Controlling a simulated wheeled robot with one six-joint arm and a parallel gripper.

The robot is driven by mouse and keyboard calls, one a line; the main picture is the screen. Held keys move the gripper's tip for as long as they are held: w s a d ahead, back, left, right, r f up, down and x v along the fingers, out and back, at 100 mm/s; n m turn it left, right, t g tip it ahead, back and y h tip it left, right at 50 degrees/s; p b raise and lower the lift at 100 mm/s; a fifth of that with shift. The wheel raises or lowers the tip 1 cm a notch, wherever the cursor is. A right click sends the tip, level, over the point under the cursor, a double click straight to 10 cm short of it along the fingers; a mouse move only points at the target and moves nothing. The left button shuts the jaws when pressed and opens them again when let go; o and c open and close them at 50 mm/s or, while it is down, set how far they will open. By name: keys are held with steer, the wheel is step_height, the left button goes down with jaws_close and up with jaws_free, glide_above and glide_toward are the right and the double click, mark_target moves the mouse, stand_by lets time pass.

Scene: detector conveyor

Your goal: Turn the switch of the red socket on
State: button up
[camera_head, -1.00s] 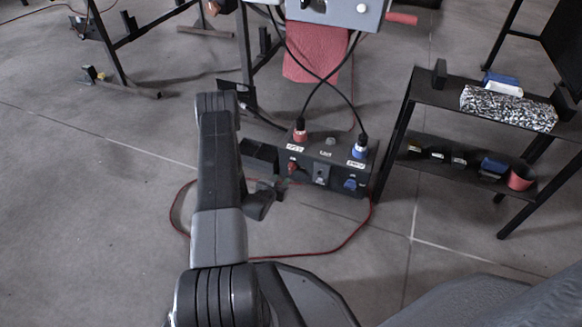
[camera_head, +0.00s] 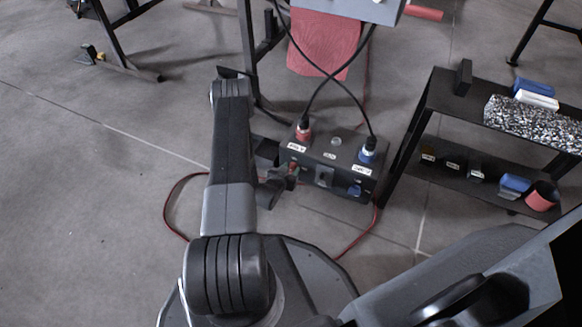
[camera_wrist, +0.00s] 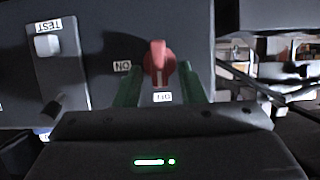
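A dark socket box (camera_head: 330,155) stands on the floor, with a red plug (camera_head: 304,132) and a blue plug (camera_head: 368,150) in its top. In the wrist view the red switch (camera_wrist: 158,60) sits on the box face. Its handle stands upright in the picture, lower end toward the OFF label (camera_wrist: 163,97); the ON label (camera_wrist: 122,66) is at its left. My gripper (camera_wrist: 161,72) is open, its green fingers on either side of the switch with visible gaps. In the head view my gripper (camera_head: 290,170) is at the box's left front and largely hides the switch.
A grey TEST button (camera_wrist: 47,45) is beside the switch in the wrist view. A black shelf (camera_head: 435,100) with several items stands close right of the box. Black cables (camera_head: 325,80) cross above it. A red cable (camera_head: 172,200) lies on the floor.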

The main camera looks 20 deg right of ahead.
steer(key=shift+c, duration=0.5)
jaws_close()
steer(key=m, duration=0.1)
steer(key=m+t+y, duration=0.1)
steer(key=m+t, duration=0.1)
steer(key=shift+s+d+f, duration=0.1)
steer(key=shift+s+d, duration=0.15)
steer(key=shift+s, duration=0.05)
steer(key=m, duration=0.1)
steer(key=m+t, duration=0.1)
steer(key=m+y, duration=0.1)
steer(key=shift+s+d+f+t, duration=0.2)
steer(key=shift+d+t, duration=0.05)
steer(key=shift+t, duration=0.15)
steer(key=m, duration=0.1)
steer(key=m+t, duration=0.2)
steer(key=shift+s+d+f+m+y, duration=0.1)
steer(key=shift+f+m+y, duration=0.2)
steer(key=shift+m, duration=0.1)
steer(key=shift+f+m+t, duration=0.25)
steer(key=shift+m+t, duration=0.45)
steer(key=shift+m, duration=1)
